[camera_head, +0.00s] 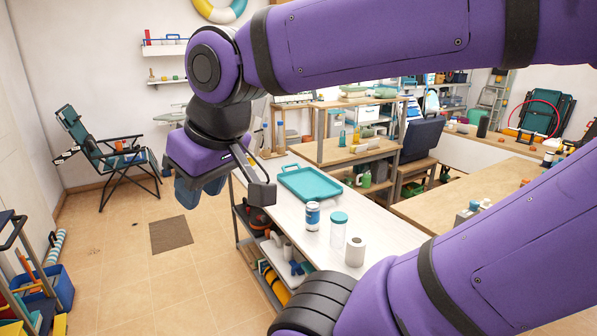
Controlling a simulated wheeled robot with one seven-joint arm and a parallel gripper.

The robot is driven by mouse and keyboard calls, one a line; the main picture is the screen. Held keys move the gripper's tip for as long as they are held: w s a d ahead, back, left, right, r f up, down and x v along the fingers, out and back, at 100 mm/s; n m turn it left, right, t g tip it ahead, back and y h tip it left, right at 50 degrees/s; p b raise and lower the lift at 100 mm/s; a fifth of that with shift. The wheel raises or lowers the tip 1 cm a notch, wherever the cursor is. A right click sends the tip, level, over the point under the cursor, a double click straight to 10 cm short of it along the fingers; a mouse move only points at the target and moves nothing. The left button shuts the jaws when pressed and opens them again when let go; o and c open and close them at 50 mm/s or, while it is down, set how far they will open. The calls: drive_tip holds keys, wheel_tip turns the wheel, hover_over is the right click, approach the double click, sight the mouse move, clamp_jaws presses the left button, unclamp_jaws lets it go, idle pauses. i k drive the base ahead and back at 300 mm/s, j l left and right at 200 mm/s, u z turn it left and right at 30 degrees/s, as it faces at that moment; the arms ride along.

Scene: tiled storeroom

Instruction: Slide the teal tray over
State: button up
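The teal tray (311,184) lies flat on the white top of a shelf unit (375,232), near its far end, and looks empty. My gripper (225,192) hangs to the left of the tray, over the unit's left edge or the floor beside it. Its dark fingers look spread apart with nothing seen between them. The gripper is apart from the tray in the picture; its exact height is hard to tell.
Bottles (280,136) stand behind the tray. A wooden bench (470,194) is at right. A folding chair (108,150) stands left.

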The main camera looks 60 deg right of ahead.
sight(308, 184)
drive_tip(key=i+z, duration=0.3)
drive_tip(key=i, duration=0.35)
drive_tip(key=i+j+z, duration=0.1)
drive_tip(key=i+z, duration=0.25)
drive_tip(key=i, duration=0.35)
drive_tip(key=i+z, duration=0.3)
drive_tip(key=i, duration=0.15)
drive_tip(key=i+j+z, duration=0.1)
drive_tip(key=i+z, duration=0.25)
drive_tip(key=i+j+z, duration=0.3)
drive_tip(key=i, duration=0.2)
drive_tip(key=i+j+z, duration=0.3)
drive_tip(key=i, duration=0.1)
